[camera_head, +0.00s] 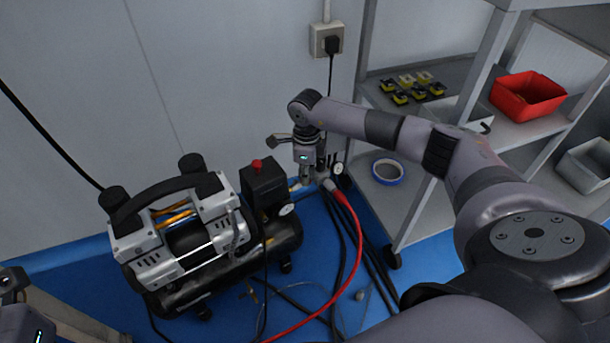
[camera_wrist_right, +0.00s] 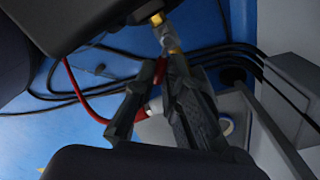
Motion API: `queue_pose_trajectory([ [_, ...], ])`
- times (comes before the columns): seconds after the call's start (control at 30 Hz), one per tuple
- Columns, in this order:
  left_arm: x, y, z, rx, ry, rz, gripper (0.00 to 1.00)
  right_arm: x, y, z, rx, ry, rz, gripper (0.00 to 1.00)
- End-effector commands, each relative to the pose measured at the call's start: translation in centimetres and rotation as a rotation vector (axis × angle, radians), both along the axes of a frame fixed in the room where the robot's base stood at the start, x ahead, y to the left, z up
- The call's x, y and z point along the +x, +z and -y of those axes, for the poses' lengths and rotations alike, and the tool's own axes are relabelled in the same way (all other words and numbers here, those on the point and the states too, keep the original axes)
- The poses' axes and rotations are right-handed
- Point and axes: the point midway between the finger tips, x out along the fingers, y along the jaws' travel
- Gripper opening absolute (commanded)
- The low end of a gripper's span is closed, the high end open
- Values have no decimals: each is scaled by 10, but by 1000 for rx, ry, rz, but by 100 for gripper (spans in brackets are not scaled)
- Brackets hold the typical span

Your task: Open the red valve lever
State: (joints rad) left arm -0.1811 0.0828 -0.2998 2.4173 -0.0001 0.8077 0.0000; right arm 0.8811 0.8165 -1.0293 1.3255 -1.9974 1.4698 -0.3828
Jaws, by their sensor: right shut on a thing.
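The red valve lever (camera_wrist_right: 161,70) shows as a small red piece between the fingertips of my right gripper (camera_wrist_right: 158,82) in the right wrist view. The gripper is shut on it. The brass and grey valve fitting (camera_wrist_right: 168,42) is just beyond the fingertips. In the head view my right gripper (camera_head: 312,180) points down beside the compressor's right end, and hides the lever there. A red hose (camera_head: 352,222) runs from the fitting to the floor. Part of my left arm's end (camera_head: 18,310) shows at the lower left; its fingers cannot be made out.
The black and silver compressor (camera_head: 190,235) stands on the blue floor, left of the gripper. A gauge (camera_head: 338,168) is close beside the gripper. A grey shelf to the right holds a red bin (camera_head: 527,95) and a blue tape roll (camera_head: 388,171). Black cables lie on the floor.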

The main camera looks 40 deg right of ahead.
Motion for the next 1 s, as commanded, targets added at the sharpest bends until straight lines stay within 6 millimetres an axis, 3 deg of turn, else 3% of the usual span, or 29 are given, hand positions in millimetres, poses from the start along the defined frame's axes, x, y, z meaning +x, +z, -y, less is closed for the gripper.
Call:
queue_pose_trajectory([
  [0.6, 1, -4, 1, 4, -1, -21, 41, 15, 0, 9, -1, 552, -1, 0],
  [1.0, 1, -3, 1, 5, -2, -16, 41, 21, 0, 10, -2, 741, -1, 0],
])
